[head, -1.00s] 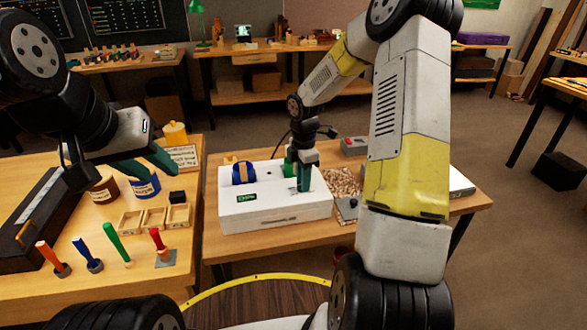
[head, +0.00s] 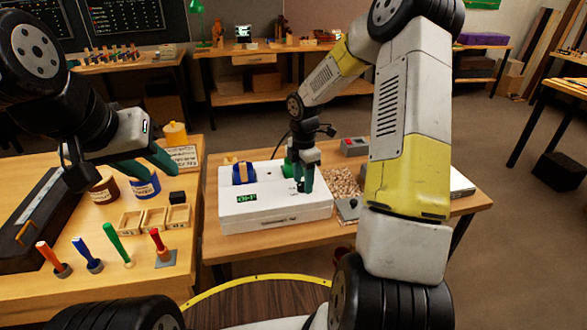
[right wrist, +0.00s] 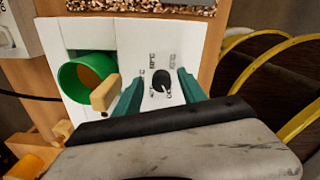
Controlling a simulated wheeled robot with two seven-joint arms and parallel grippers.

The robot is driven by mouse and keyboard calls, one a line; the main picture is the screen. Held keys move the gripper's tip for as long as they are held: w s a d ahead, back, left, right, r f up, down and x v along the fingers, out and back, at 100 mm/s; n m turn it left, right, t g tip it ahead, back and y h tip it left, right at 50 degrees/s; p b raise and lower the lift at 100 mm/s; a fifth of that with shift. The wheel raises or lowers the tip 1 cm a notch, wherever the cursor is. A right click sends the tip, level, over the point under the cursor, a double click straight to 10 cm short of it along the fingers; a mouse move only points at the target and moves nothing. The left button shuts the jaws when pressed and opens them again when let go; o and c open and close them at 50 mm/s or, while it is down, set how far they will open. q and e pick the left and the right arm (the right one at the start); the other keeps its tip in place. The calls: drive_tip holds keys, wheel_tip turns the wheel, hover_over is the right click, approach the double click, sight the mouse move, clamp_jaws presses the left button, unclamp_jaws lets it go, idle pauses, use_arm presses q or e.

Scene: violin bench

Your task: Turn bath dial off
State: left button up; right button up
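The white bath box (head: 265,212) stands on the right-hand bench, with a small green display (head: 246,198) on its front that appears to read OFF. Its black dial (right wrist: 161,82) shows in the right wrist view, with a white pointer mark and printed temperature labels around it. My right gripper (head: 304,188) is over the right part of the box. In the right wrist view its green fingers (right wrist: 160,76) are spread on either side of the dial, with visible gaps. My left gripper (head: 160,172) is open and empty above the left bench.
Jars and upright tools stand on the left bench.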

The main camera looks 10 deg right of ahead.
sight(303, 184)
wheel_tip(303, 184, up, 8)
drive_tip(key=shift+f, duration=0.2)
drive_tip(key=shift+r, duration=0.1)
idle(0.3)
drive_tip(key=shift+s+r, duration=0.15)
drive_tip(key=shift+r, duration=0.1)
drive_tip(key=s+a+r+m+t+y, duration=0.1)
drive_tip(key=s+r+m+t, duration=0.2)
drive_tip(key=s+r+m, duration=0.5)
drive_tip(key=s+a+r+m+t+y, duration=0.1)
drive_tip(key=s+r+m+t, duration=0.2)
drive_tip(key=s+r+m, duration=0.6)
drive_tip(key=s+m, duration=0.3)
drive_tip(key=s, duration=0.4)
drive_tip(key=shift+s+a+r+m, duration=0.2)
drive_tip(key=shift+a+r+m, duration=0.05)
drive_tip(key=shift+m, duration=0.15)
